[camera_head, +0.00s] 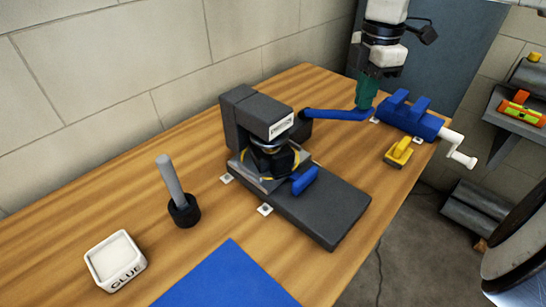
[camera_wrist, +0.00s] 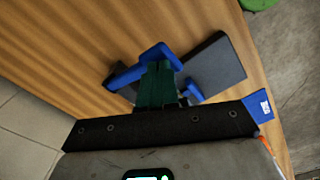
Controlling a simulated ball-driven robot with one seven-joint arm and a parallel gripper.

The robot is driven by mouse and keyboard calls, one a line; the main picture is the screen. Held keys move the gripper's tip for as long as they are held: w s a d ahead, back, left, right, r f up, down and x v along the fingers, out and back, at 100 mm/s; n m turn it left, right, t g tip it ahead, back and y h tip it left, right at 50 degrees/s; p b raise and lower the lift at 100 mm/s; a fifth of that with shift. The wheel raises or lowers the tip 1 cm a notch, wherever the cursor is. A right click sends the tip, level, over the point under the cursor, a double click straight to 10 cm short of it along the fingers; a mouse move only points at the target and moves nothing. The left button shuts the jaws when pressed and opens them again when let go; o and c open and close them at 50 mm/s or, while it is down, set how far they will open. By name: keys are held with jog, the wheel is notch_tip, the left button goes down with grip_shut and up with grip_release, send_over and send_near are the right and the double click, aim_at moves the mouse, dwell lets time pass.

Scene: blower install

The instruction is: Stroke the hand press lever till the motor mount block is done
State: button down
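The dark grey hand press (camera_head: 238,118) stands on the wooden bench. Its blue lever (camera_head: 330,114) reaches out to the right, roughly level. A dark block (camera_head: 280,161), perhaps the motor mount block, sits under the ram and is partly hidden. A blue piece (camera_head: 305,181) lies at the front of the press bed. My green-fingered gripper (camera_head: 366,103) is at the lever's outer end. In the wrist view its fingers (camera_wrist: 158,70) are close together, with the blue lever (camera_wrist: 128,76) at their tips, and look shut on it. The exact contact is hidden.
A blue vise (camera_head: 418,121) with a white crank stands close right of my gripper, with a yellow item (camera_head: 398,152) in front. A grey rod in a black holder (camera_head: 184,211), a white glue tray (camera_head: 114,262) and a blue mat (camera_head: 228,281) lie left and front.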

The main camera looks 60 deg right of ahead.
aim_at(358, 118)
jog(key=shift+f+b, duration=2.25)
jog(key=shift+f, duration=0.4)
jog(key=shift+f+b, duration=0.3)
jog(key=shift+b, duration=0.2)
jog(key=shift+r+p, duration=1.75)
jog(key=shift+r, duration=1.8)
notch_tip(358, 118, up, 6)
jog(key=p, duration=0.2)
jog(key=shift+p, duration=0.4)
